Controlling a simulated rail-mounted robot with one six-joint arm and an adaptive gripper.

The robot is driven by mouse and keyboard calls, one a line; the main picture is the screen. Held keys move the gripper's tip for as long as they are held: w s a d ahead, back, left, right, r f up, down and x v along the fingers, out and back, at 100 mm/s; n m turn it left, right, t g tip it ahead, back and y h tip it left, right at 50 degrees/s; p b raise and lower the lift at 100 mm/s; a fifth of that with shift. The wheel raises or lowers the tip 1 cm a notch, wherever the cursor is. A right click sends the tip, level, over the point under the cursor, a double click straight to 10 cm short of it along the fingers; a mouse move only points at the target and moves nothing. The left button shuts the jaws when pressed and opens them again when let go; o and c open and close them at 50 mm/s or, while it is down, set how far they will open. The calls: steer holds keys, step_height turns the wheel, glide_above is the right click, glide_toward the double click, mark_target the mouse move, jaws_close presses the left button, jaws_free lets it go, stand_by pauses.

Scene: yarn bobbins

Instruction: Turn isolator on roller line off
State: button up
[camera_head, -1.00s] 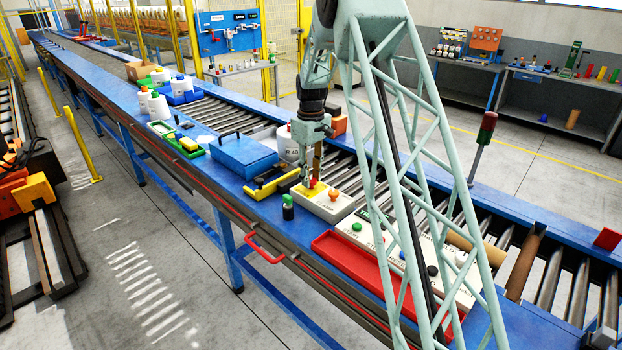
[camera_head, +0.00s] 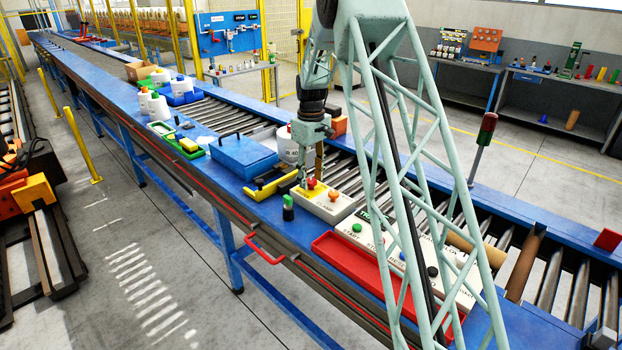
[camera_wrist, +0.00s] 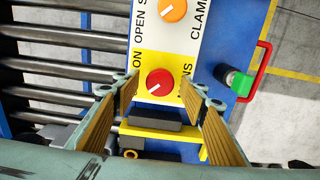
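A control box (camera_head: 325,205) with a yellow and white label plate stands on the blue edge of the roller line. It carries a round red knob (camera_wrist: 160,82) on the yellow part and an orange knob (camera_wrist: 172,10) on the white part. Printed words are partly cut off; "ON" and "OPEN" are readable. I cannot tell for certain which control is the isolator. My gripper (camera_wrist: 158,97) is open and empty, pointing down at the box. The red knob shows between and just past its fingertips. The head view shows my gripper (camera_head: 314,178) close to that knob.
A black and green upright piece (camera_wrist: 240,84) stands beside the box, near a red rail handle (camera_wrist: 262,65). A yellow holder with dark blocks (camera_wrist: 155,121) lies close under my fingers. A blue lidded box (camera_head: 243,156) and a red tray (camera_head: 350,262) flank the area.

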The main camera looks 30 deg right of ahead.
mark_target(310, 181)
step_height(310, 181, up, 12)
stand_by(0.8)
stand_by(0.6)
steer(key=s+a+r+m+t+b, duration=0.1)
steer(key=s+a+r+b, duration=0.1)
steer(key=s+a+r, duration=0.55)
steer(key=s+a+r+b, duration=0.2)
steer(key=s+a+r, duration=0.15)
steer(key=s, duration=0.75)
steer(key=s+a+r+m+t+b, duration=0.1)
steer(key=s+a+r+b, duration=0.2)
steer(key=s+a+r, duration=0.5)
steer(key=s+a+f+b, duration=0.1)
steer(key=s+f, duration=0.3)
steer(key=s, duration=0.7)
steer(key=s+a+f+m+t+b, duration=0.1)
steer(key=s+a+f+b, duration=0.1)
steer(key=s, duration=0.9)
steer(key=s+a+f+m+t+b, duration=0.1)
steer(key=s+a+f+b, duration=0.1)
steer(key=s+f, duration=0.4)
steer(key=s+a, duration=0.1)
steer(key=s, duration=0.4)
steer(key=shift+s+f, duration=0.3)
steer(key=shift+r, duration=0.1)
